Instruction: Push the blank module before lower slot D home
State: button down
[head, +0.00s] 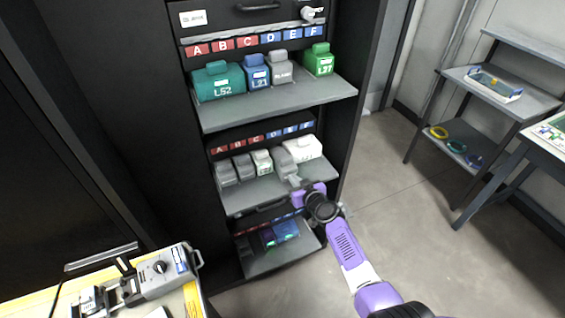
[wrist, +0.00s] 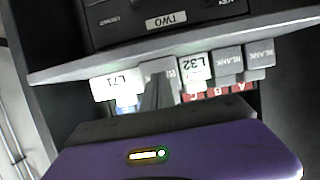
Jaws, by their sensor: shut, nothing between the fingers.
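The grey blank module (head: 284,163) stands before lower slot D on the middle shelf (head: 245,200), between the L32 module (head: 262,161) and the white L71 module (head: 304,148). Its front sticks out a little beyond L32. My gripper (head: 294,182) is shut and empty right at this module's front; I cannot tell whether it touches. In the wrist view, seen upside down, my gripper (wrist: 156,92) covers most of the blank module (wrist: 171,74). The L71 module (wrist: 112,88) and L32 module (wrist: 194,72) flank it there.
Two more grey blanks (head: 234,169) stand left of L32. The upper shelf (head: 280,98) holds several modules above. Below is a bay (head: 275,240) with a dark unit. A splicer bench (head: 190,300) is at lower left. The floor on the right (head: 385,200) is clear.

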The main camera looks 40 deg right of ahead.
aim_at(290, 172)
jog(key=shift+w+d+b, duration=0.3)
jog(key=shift+w+b, duration=0.25)
jog(key=shift+w, duration=0.5)
jog(key=shift+w+d+b, duration=0.3)
jog(key=shift+w+b, duration=0.2)
jog(key=shift+w, duration=0.55)
jog(key=shift+w+d+b, duration=0.3)
jog(key=shift+w+b, duration=0.25)
jog(key=shift+w, duration=0.5)
jog(key=shift+s+a+p, duration=0.2)
jog(key=shift+s+p, duration=0.15)
jog(key=shift+s, duration=0.35)
jog(key=shift+s+a+p, duration=0.15)
jog(key=shift+s+p, duration=0.15)
jog(key=shift+s, duration=0.35)
jog(key=s, duration=0.1)
jog(key=s+a, duration=0.1)
jog(key=s, duration=0.3)
jog(key=shift+s+a+p, duration=0.1)
jog(key=shift+a+p, duration=0.15)
jog(key=shift+p, duration=0.15)
